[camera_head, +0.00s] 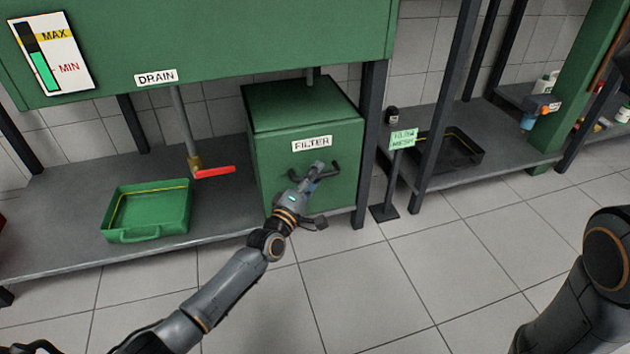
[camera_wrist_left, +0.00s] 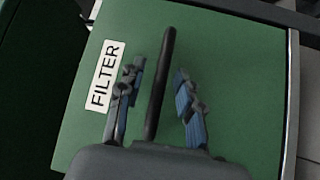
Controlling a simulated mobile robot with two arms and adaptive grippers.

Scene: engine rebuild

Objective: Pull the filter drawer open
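The filter drawer is the front of a green box (camera_head: 268,152) with a white FILTER label (camera_head: 312,143), below the large green tank. Its green front also shows in the left wrist view (camera_wrist_left: 230,60), flush as far as I can see. A dark bar handle (camera_wrist_left: 160,85) stands on that front. My left gripper (camera_head: 318,178) is at the handle in the head view. In the left wrist view the left gripper (camera_wrist_left: 158,95) is open, with one finger on each side of the handle and visible gaps to both. My right arm shows at the right edge, but its gripper is out of view.
A green tray (camera_head: 122,236) with a handle sits on the grey shelf (camera_head: 60,240), left of the box. A red valve lever (camera_head: 214,171) hangs beside the box. A dark post and a small sign (camera_head: 403,138) stand to the right. The floor in front is clear.

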